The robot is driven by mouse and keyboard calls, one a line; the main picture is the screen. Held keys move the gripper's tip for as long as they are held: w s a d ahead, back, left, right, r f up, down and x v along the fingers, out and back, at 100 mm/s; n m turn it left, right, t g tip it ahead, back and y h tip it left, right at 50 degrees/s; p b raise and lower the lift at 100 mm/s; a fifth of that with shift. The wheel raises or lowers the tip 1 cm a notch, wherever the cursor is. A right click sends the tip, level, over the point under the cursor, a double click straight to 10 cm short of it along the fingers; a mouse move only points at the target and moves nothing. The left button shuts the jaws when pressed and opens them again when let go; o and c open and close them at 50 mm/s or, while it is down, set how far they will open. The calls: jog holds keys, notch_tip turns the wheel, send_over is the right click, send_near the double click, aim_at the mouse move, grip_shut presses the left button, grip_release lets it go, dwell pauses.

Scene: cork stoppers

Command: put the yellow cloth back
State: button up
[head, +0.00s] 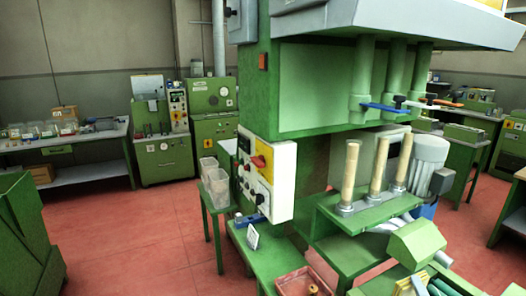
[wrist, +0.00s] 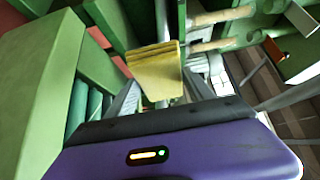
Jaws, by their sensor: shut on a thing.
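The yellow cloth (wrist: 155,78) is a folded, layered pad in the upper middle of the wrist view. My gripper (wrist: 158,88) is shut on it, with one grey finger on each side. The cloth is held out in front of my purple wrist housing, its layered edge facing away. What lies directly under the cloth is hidden. In the head view a small yellow patch shows at the bottom right edge, but I cannot tell whether it is the cloth.
A green machine with upright wooden rods (head: 378,166) stands close on the right. A reddish tray (head: 294,282) sits low in front of it. Clear plastic bins (head: 215,182) stand on a small green stand at its left. Red floor (head: 150,240) lies open further left.

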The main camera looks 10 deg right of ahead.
jog(key=shift+s+a, duration=0.1)
jog(key=shift+a, duration=0.2)
jog(key=shift+s+a+f, duration=0.1)
jog(key=shift+s+a, duration=0.3)
dwell(0.3)
